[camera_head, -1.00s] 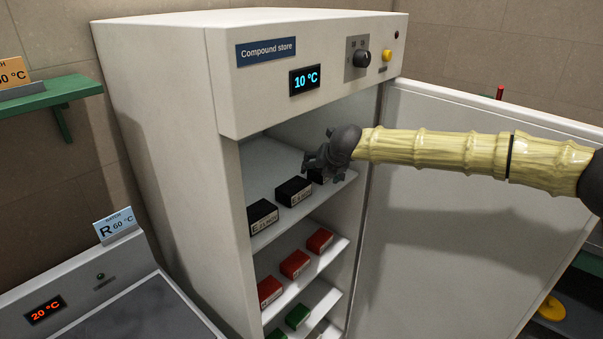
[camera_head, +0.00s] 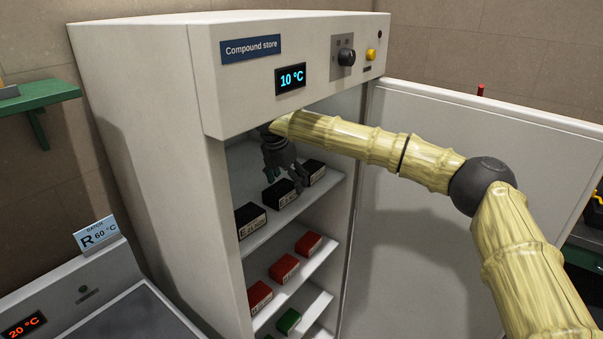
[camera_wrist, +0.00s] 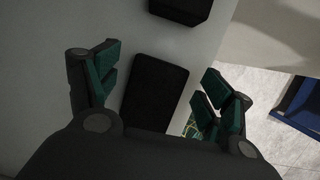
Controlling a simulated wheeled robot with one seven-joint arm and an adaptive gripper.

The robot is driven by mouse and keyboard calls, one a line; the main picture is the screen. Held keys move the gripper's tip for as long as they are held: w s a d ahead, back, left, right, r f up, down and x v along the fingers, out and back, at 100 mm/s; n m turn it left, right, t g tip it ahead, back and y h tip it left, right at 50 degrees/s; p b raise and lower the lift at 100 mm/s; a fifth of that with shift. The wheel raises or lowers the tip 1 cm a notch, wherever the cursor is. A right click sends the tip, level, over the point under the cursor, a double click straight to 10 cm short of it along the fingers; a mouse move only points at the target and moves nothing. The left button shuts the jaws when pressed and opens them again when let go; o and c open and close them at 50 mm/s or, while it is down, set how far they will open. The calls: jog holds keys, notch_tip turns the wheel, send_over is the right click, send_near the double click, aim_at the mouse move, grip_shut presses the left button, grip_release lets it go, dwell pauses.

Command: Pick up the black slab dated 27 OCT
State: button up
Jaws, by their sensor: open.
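Three black slabs stand on the top shelf (camera_head: 300,205) of the open cabinet: a left one (camera_head: 250,220), a middle one (camera_head: 279,194) and a right one (camera_head: 315,172). Their front labels begin with E, but the dates are too small to read surely. My gripper (camera_head: 287,180) is open above the middle slab and partly covers it. In the wrist view a black slab (camera_wrist: 155,90) lies between the spread fingers (camera_wrist: 160,62), with nothing gripped. Another black slab (camera_wrist: 180,8) shows at the top edge of that view.
Red slabs (camera_head: 284,268) stand on the shelf below, and a green one (camera_head: 289,320) is lower still. The cabinet's side wall (camera_head: 150,150) and top front panel (camera_head: 300,75) enclose the shelf. The open door (camera_head: 430,210) stands to the right, behind my arm.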

aim_at(309, 167)
jog(key=w+d+p, duration=0.1)
jog(key=w, duration=0.1)
jog(key=w+d+p, duration=0.2)
jog(key=w, duration=0.1)
jog(key=shift+w+d, duration=0.3)
jog(key=w+p, duration=0.1)
jog(key=w+d+p, duration=0.2)
jog(key=w, duration=0.1)
jog(key=shift+d+r+p, duration=0.15)
jog(key=shift+d+p, duration=0.1)
jog(key=shift+p, duration=0.05)
jog(key=shift+w+d+f+p, duration=0.1)
jog(key=shift+w+f+p, duration=0.1)
jog(key=shift+f+p, duration=0.35)
jog(key=shift+f, duration=0.2)
jog(key=shift+f, duration=0.25)
jog(key=c, duration=1.3)
jog(key=shift+r, duration=0.15)
